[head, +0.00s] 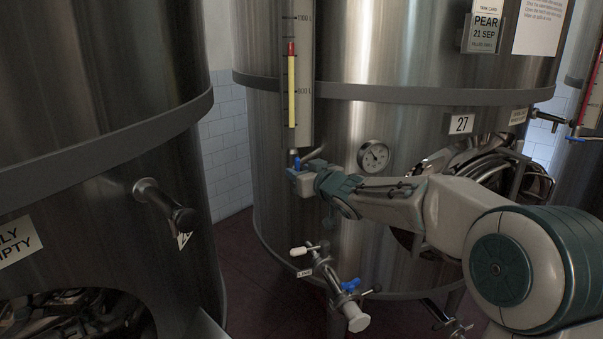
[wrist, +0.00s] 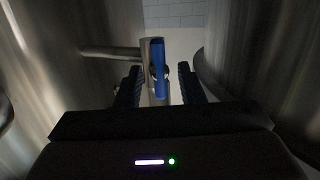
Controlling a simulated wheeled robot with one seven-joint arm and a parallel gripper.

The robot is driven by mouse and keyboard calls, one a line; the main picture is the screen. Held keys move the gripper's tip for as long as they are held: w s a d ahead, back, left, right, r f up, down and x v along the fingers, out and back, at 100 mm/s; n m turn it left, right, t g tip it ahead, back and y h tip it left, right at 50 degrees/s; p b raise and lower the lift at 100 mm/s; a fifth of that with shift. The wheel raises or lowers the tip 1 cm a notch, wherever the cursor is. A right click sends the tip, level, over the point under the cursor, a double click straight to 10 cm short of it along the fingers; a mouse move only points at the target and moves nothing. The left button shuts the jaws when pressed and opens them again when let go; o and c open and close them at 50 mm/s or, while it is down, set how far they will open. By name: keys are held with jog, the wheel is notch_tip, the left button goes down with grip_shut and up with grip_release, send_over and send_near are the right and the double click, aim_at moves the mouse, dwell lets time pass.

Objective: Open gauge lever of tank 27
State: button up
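The blue gauge lever (head: 297,163) is at the gauge's foot, partly hidden by my gripper (head: 300,180). In the wrist view the blue lever (wrist: 158,66) stands upright in the picture against a metal fitting, between the two fingers of my gripper (wrist: 159,84). The fingers are apart, with a gap on each side of the lever.
A sampling valve (head: 325,270) with white and blue handles sticks out below my gripper. A round dial (head: 374,156) sits right of it, near my forearm. Another tank (head: 95,80) with a protruding pipe (head: 165,205) stands close on the left. A narrow floor gap separates the tanks.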

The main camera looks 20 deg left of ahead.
jog(key=v, duration=1.3)
jog(key=shift+s+d+p, duration=0.25)
jog(key=shift+s+p, duration=0.05)
jog(key=shift+p, duration=0.05)
jog(key=s+d+f+m+h+p, duration=0.15)
jog(key=d+h, duration=0.25)
jog(key=d, duration=0.4)
jog(key=s+d+f+m+h, duration=0.2)
jog(key=s+d+m+h, duration=0.15)
jog(key=d, duration=0.35)
jog(key=s+d+f+m+h+p, duration=0.1)
jog(key=s+d+f+m+h, duration=0.1)
jog(key=d+h, duration=0.45)
jog(key=s+d+f+m+g, duration=0.1)
jog(key=s+d+f+g, duration=0.2)
jog(key=s, duration=0.6)
jog(key=s+d+f+m+g+y+p, duration=0.1)
jog(key=s+d+f+g, duration=0.3)
jog(key=s, duration=0.6)
jog(key=shift+s+d+m+g, duration=0.2)
jog(key=shift+m+g, duration=0.3)
jog(key=shift+m, duration=0.1)
